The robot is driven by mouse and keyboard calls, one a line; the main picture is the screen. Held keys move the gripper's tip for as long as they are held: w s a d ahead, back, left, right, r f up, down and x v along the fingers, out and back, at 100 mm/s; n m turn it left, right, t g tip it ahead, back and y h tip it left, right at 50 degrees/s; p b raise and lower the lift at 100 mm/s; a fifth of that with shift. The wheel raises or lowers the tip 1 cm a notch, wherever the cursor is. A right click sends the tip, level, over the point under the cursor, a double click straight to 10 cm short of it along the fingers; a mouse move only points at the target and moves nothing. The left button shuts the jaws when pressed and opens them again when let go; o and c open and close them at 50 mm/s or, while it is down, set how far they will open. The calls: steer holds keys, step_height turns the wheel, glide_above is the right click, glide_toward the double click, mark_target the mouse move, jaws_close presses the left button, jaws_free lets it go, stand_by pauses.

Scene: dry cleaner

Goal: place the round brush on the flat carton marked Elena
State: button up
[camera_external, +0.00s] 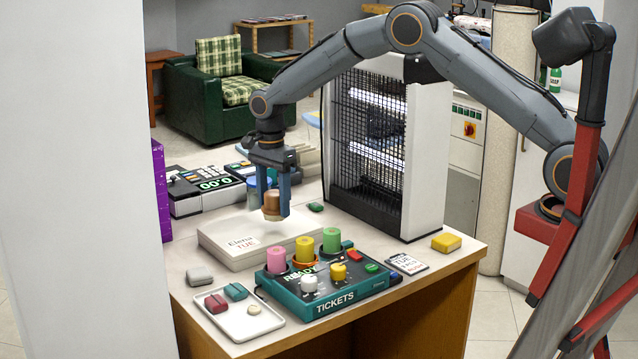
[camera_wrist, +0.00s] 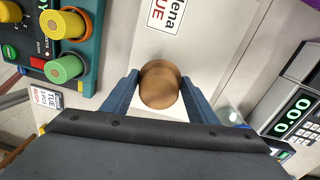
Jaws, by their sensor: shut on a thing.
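The round brush (camera_external: 271,203) has a brown wooden top and a pale lower part. My gripper (camera_external: 272,190) is shut on it and holds it upright over the back right part of the flat carton (camera_external: 215,243). The carton is white, with a label reading "Elena TUE". In the wrist view the brush's round brown top (camera_wrist: 160,84) sits between the two blue fingers (camera_wrist: 159,90), and the carton (camera_wrist: 205,40) lies beneath. I cannot tell whether the brush's underside touches the carton.
A teal ticket box (camera_external: 325,287) with coloured rolls stands in front of the carton. A white tray (camera_external: 240,321) with small pieces lies at front left. A cash register (camera_external: 200,192) is behind, a heater (camera_external: 375,150) behind right. A yellow block (camera_external: 446,242) lies at right.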

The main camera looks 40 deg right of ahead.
mark_target(275, 212)
steer(key=shift+f+p, duration=0.4)
steer(key=shift+f, duration=1.15)
steer(key=shift+f, duration=0.15)
steer(key=o, duration=1.1)
steer(key=r+b, duration=0.3)
steer(key=r, duration=0.9)
steer(key=shift+w+r+b, duration=0.2)
steer(key=shift+b, duration=0.2)
